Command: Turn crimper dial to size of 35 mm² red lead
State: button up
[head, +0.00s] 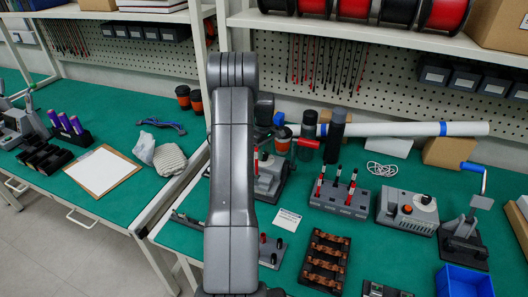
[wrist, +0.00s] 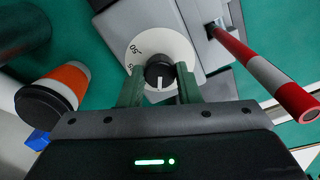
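In the wrist view a white dial plate (wrist: 141,45) with printed figures, one reading 50 upside down, carries a round black knob (wrist: 160,72) with a white pointer mark. It sits on the grey crimper (wrist: 205,25). My gripper (wrist: 160,84) has one finger on each side of the knob, very close to it; I cannot tell whether they press on it. A red-and-white rod (wrist: 262,70) sticks out of the crimper at right. In the head view the crimper (head: 270,178) is partly hidden behind my arm. Red leads (head: 350,192) stand in a grey holder (head: 322,203).
An orange-and-black cup-like item (wrist: 60,92) is close at left in the wrist view. A slotted brown tray (head: 325,262) lies in front.

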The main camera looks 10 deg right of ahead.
jog(key=c, duration=0.4)
jog(key=m+b, duration=0.1)
jog(key=m, duration=0.2)
jog(key=shift+b, duration=0.3)
jog(key=m+b, duration=0.1)
jog(key=m, duration=0.3)
jog(key=m+b, duration=0.1)
jog(key=m, duration=0.4)
jog(key=shift+m+b, duration=0.45)
jog(key=shift+m, duration=1.45)
